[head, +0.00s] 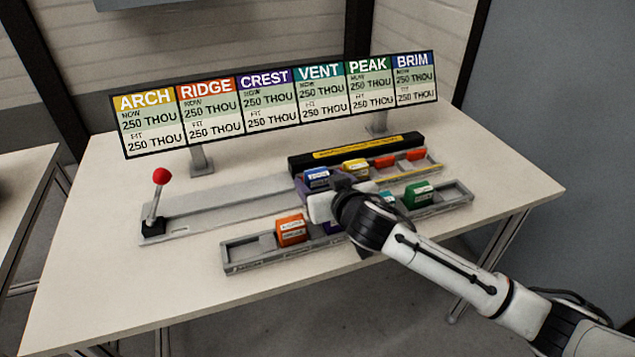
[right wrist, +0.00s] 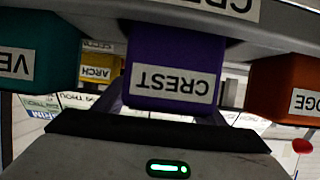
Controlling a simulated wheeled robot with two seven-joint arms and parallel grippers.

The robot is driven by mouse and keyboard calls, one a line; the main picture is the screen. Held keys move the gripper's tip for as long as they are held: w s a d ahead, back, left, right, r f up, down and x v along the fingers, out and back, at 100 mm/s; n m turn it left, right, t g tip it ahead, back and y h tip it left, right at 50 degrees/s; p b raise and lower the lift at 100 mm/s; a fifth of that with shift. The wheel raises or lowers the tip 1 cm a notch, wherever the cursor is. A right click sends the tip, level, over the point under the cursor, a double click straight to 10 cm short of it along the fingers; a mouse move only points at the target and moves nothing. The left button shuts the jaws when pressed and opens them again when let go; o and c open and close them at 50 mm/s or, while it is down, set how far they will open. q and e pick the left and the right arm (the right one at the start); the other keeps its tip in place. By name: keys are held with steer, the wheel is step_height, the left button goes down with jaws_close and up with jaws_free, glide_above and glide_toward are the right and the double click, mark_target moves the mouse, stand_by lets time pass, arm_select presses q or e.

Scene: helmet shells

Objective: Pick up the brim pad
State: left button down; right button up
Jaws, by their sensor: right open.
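A blue pad (head: 317,178), matching the blue of the BRIM heading on the sign, sits at the left of the back tray; its label is too small to read. My right gripper (head: 312,190) is open, just in front of the blue pad; its fingertips are partly hidden by the gripper's own body. I cannot tell whether it touches the pad. In the right wrist view a purple CREST pad (right wrist: 172,65) hangs inverted close to the camera and hides most of the space between the fingers. My left gripper is not in view.
The front tray (head: 240,262) holds an orange pad (head: 291,230), a green pad (head: 420,194) and others behind my arm. A yellow pad (head: 355,168) stands beside the blue one. A red-knobbed lever (head: 161,176) is at left. The sign (head: 280,104) stands behind.

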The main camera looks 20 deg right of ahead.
steer(key=shift+w+f, duration=0.1)
steer(key=shift+w, duration=0.25)
steer(key=c, duration=1.1)
